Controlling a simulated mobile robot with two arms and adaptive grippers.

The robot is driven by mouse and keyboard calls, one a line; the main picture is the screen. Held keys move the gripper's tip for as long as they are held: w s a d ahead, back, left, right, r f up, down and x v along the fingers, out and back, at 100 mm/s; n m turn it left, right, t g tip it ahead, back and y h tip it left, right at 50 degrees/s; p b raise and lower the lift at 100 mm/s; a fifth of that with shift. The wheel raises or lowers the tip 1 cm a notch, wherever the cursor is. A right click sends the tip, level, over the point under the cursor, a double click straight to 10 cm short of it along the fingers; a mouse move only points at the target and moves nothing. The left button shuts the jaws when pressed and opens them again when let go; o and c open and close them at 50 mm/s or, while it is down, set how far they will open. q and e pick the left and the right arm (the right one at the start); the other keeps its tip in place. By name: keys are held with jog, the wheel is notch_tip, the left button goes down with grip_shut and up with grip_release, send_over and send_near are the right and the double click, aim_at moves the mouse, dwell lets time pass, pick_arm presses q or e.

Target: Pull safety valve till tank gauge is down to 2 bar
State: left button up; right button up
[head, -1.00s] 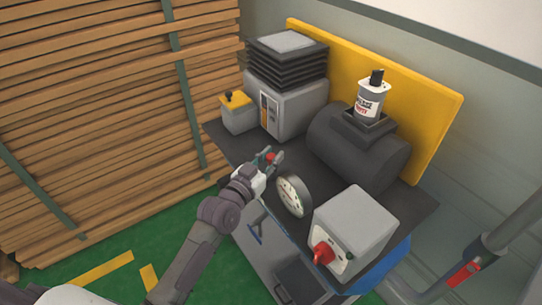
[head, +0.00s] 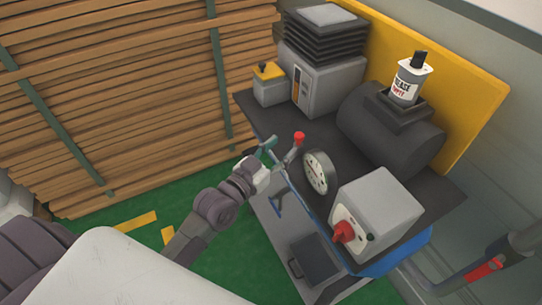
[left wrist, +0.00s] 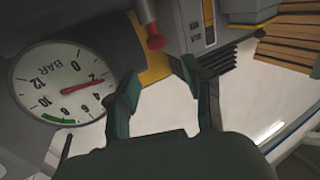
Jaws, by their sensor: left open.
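The safety valve is a red knob (head: 298,136) on a grey stem at the bench's front edge. In the left wrist view the red knob (left wrist: 155,42) is just beyond the fingertips, free of them. The tank gauge (head: 319,172) stands beside the valve. In the left wrist view the gauge dial (left wrist: 62,84) reads BAR, and its red needle points close to the 2. The dark tank (head: 385,128) lies behind. My left gripper (head: 271,154) is open and empty, left of the knob. My right gripper is not in view.
A grey box with a red switch (head: 378,212) stands right of the gauge. A grey unit with black bellows (head: 322,75) and a small yellow-topped box (head: 269,84) stand at the back left. A bottle (head: 408,82) sits on the tank. Stacked planks (head: 110,90) fill the left.

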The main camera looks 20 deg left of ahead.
pick_arm(q)
jog(key=v, duration=0.3)
jog(key=shift+s+a, duration=0.1)
jog(key=shift+s, duration=0.25)
